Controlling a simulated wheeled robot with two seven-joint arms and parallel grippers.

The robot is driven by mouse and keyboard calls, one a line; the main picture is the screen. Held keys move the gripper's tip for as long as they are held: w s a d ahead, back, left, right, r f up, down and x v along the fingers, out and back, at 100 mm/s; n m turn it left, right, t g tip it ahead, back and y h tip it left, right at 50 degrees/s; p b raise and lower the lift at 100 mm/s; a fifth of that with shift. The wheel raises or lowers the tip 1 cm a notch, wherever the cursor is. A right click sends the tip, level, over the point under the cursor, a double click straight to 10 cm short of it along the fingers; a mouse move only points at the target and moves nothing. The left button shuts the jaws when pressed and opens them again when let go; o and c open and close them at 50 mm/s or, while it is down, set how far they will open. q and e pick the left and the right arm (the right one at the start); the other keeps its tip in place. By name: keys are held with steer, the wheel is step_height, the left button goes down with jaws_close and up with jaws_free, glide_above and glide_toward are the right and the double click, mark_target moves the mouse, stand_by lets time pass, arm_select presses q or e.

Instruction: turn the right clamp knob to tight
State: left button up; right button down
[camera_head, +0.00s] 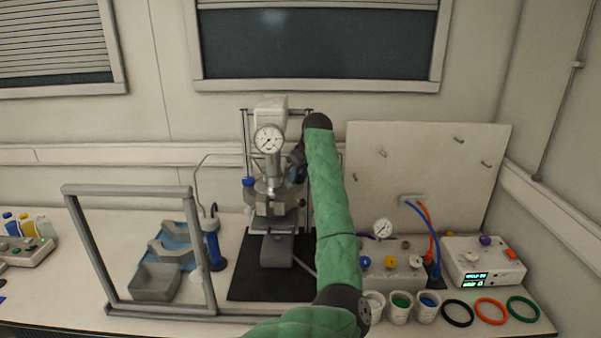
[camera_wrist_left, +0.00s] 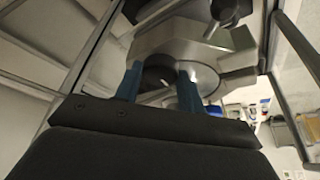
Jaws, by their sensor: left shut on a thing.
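The pressure reactor (camera_head: 271,190) stands at the middle of the bench, with a round gauge (camera_head: 268,139) on top. My left arm reaches up in front of its right side. My left gripper (camera_head: 297,167) is at the right side of the reactor head. In the left wrist view, the blue fingers of this gripper (camera_wrist_left: 159,84) are closed on the dark right clamp knob (camera_wrist_left: 157,75), one finger on each side. The silver clamp body (camera_wrist_left: 195,45) is just beyond it. In the head view the knob is hidden by my gripper. My right gripper is not in view.
A grey frame (camera_head: 137,188) stands left of the reactor, near a grey tray (camera_head: 156,283). On the right are a gauge panel (camera_head: 391,268), several cups (camera_head: 400,307), a white control box (camera_head: 483,262) and coloured rings (camera_head: 490,311). A pale pegboard (camera_head: 420,165) stands behind.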

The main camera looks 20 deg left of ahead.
arm_select(q)
steer(key=shift+r+m, duration=0.1)
steer(key=shift+m, duration=0.4)
steer(key=shift+m+t, duration=0.3)
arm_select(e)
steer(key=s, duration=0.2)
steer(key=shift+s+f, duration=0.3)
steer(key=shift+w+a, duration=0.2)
